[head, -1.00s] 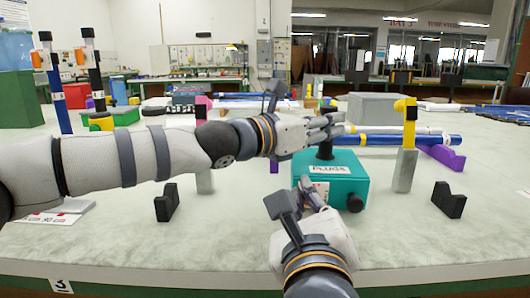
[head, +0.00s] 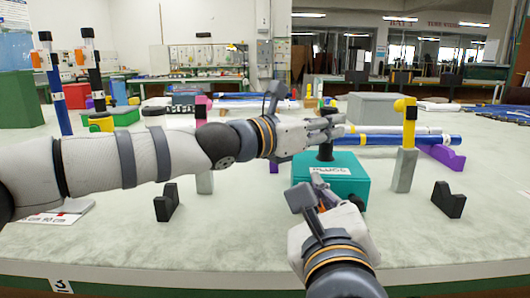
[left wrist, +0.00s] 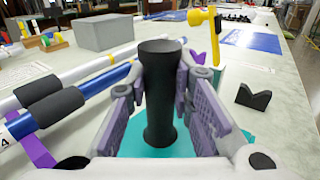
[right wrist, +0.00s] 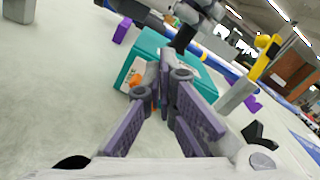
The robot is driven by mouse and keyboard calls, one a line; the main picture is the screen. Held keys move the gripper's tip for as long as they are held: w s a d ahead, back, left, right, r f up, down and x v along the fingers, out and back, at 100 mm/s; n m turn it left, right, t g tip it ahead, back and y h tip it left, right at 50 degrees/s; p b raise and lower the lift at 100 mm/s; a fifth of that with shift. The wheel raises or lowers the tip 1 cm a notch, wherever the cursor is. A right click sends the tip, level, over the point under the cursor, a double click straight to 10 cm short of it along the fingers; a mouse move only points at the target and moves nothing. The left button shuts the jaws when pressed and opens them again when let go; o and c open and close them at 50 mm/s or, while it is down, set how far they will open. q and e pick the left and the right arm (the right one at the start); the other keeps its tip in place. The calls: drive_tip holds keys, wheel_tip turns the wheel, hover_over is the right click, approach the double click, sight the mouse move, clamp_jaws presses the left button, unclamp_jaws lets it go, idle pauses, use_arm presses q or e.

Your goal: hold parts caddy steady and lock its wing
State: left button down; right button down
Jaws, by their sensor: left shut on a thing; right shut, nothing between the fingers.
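The parts caddy is a teal box (head: 335,188) with a PLUGS label, standing on the bench. A black upright handle (head: 325,152) rises from its top. My left gripper (head: 335,127) is shut on this handle, with a finger on each side of it in the left wrist view (left wrist: 158,105). My right gripper (right wrist: 167,68) is shut and empty close to the caddy's label side. A small orange part (right wrist: 135,80) shows there beside the fingertips; I cannot tell if they touch. The right hand hides much of that face in the head view.
Black V-blocks stand left (head: 167,202) and right (head: 448,200) of the caddy. A grey post with a yellow top (head: 405,160) is close on the right. Blue rods (head: 400,140) lie behind.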

drive_tip(key=shift+r, duration=0.15)
drive_tip(key=shift+r, duration=0.3)
drive_tip(key=s, duration=0.6)
drive_tip(key=shift+a, duration=0.25)
drive_tip(key=a, duration=0.1)
drive_tip(key=f, duration=0.1)
drive_tip(key=a+f, duration=0.1)
drive_tip(key=shift+s+a, duration=0.25)
drive_tip(key=shift+a, duration=0.1)
drive_tip(key=shift+w+a+f, duration=0.1)
drive_tip(key=shift+a+f, duration=0.05)
drive_tip(key=w, duration=0.6)
drive_tip(key=shift+w+d, duration=0.3)
drive_tip(key=shift+w, duration=0.05)
drive_tip(key=shift+d, duration=0.15)
